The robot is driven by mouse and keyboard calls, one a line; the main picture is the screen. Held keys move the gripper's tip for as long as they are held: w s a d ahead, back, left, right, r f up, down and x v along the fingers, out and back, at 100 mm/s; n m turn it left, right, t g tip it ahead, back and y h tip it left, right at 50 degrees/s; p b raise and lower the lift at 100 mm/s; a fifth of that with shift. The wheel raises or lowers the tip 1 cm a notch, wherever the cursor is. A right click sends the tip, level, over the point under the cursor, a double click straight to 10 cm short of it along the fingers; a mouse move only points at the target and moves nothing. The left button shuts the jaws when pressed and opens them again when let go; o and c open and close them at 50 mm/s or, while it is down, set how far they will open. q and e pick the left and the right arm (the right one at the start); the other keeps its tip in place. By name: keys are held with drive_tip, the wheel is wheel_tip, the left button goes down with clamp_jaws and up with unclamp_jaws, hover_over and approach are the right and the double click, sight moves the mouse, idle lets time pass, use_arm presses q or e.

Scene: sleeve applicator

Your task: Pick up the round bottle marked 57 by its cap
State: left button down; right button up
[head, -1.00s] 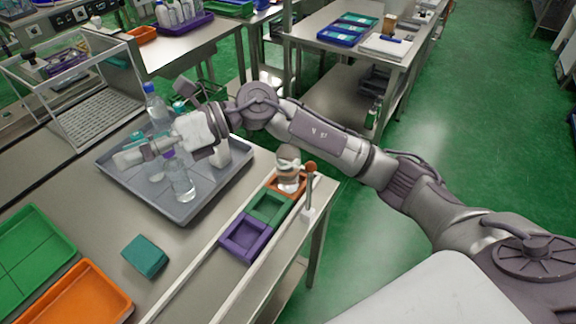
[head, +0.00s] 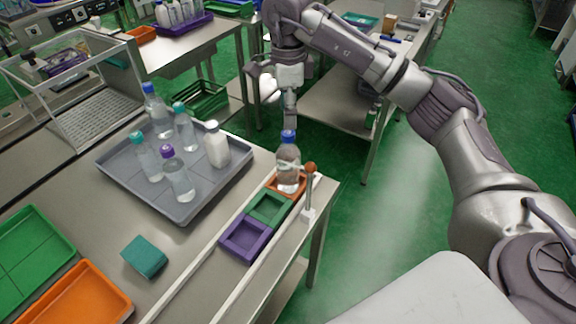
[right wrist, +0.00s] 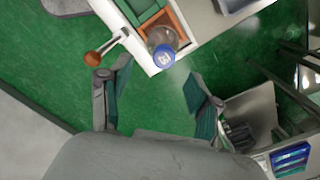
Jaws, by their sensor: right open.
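A round clear bottle (head: 288,172) with a blue cap (head: 288,137) stands upright in the orange compartment (head: 272,183) at the table's right edge. In the right wrist view the blue cap (right wrist: 163,57) shows from above with a pale mark on top; I cannot read a number. My right gripper (head: 290,119) is just above the cap, pointing down. In the right wrist view its fingers (right wrist: 155,80) are open and apart, with the cap near the gap and nothing held. My left gripper is not in view.
A grey tray (head: 113,164) holds several bottles with blue, teal, purple and white caps. Green (head: 268,207) and purple (head: 243,239) compartments adjoin the orange one. A post with an orange-brown knob (head: 310,168) stands close right of the bottle.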

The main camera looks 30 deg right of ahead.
sight(288, 132)
drive_tip(key=shift+f, duration=0.85)
drive_tip(key=shift+f+p, duration=0.5)
drive_tip(key=shift+f, duration=0.1)
drive_tip(key=f, duration=0.2)
drive_tip(key=f+p, duration=0.1)
drive_tip(key=shift+w+d+f, duration=0.15)
drive_tip(key=shift+w+f, duration=0.15)
drive_tip(key=shift+f, duration=0.4)
drive_tip(key=shift+c, duration=0.3)
clamp_jaws()
drive_tip(key=shift+r, duration=0.1)
